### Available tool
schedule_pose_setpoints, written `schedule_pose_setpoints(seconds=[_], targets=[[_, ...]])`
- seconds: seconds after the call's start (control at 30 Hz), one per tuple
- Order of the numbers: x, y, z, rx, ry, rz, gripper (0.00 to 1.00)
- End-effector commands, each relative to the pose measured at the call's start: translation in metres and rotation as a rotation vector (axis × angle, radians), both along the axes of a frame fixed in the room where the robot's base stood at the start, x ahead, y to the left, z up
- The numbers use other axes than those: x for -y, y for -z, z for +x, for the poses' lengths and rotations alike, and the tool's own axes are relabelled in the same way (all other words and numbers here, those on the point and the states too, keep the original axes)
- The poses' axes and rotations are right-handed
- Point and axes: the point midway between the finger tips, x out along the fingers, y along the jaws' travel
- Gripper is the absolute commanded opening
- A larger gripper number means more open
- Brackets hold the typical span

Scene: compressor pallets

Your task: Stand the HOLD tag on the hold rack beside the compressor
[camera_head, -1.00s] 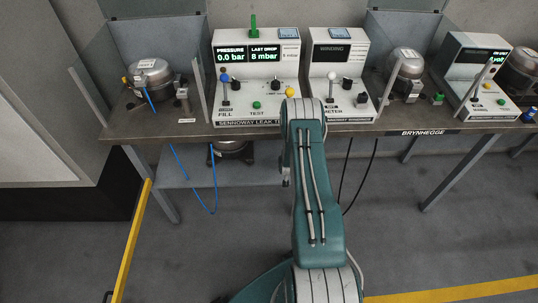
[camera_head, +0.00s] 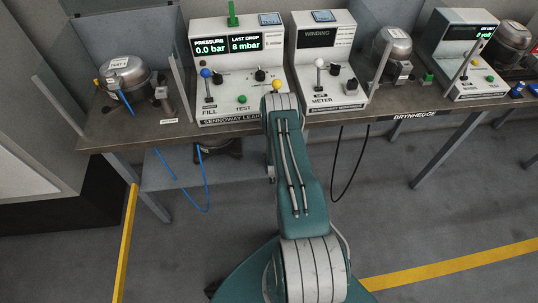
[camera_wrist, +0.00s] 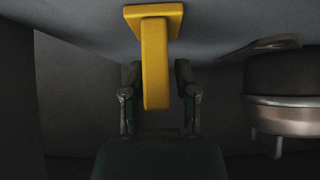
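In the wrist view a yellow upright piece on a square yellow foot (camera_wrist: 154,60) meets a grey surface at the top of the picture. It looks like the HOLD tag, but no lettering shows. My gripper (camera_wrist: 159,88) has one finger on each side of it, with a gap showing at both sides, so it is open around the piece. A dark compressor with a metal band (camera_wrist: 285,110) is at the right, apart from the fingers. In the head view my arm hides the gripper, and the yellow piece does not show. I cannot make out a hold rack.
A bench (camera_head: 108,137) carries a leak tester (camera_head: 243,85), a winding meter (camera_head: 328,72) and compressors, one at the left (camera_head: 125,78). A blue hose (camera_head: 180,185) and dark cables hang below the bench.

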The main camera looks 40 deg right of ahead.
Motion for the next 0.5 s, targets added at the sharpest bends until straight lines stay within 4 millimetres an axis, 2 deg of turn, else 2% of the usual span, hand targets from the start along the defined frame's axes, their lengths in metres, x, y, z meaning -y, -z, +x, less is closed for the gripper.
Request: schedule_pose_setpoints(seconds=[0.33, 0.5], targets=[[0.0007, -0.0004, 0.0004, 0.000, 0.001, 0.001, 0.56], [-0.0024, -0.0088, -0.0049, 0.001, 0.001, 0.000, 0.56]])
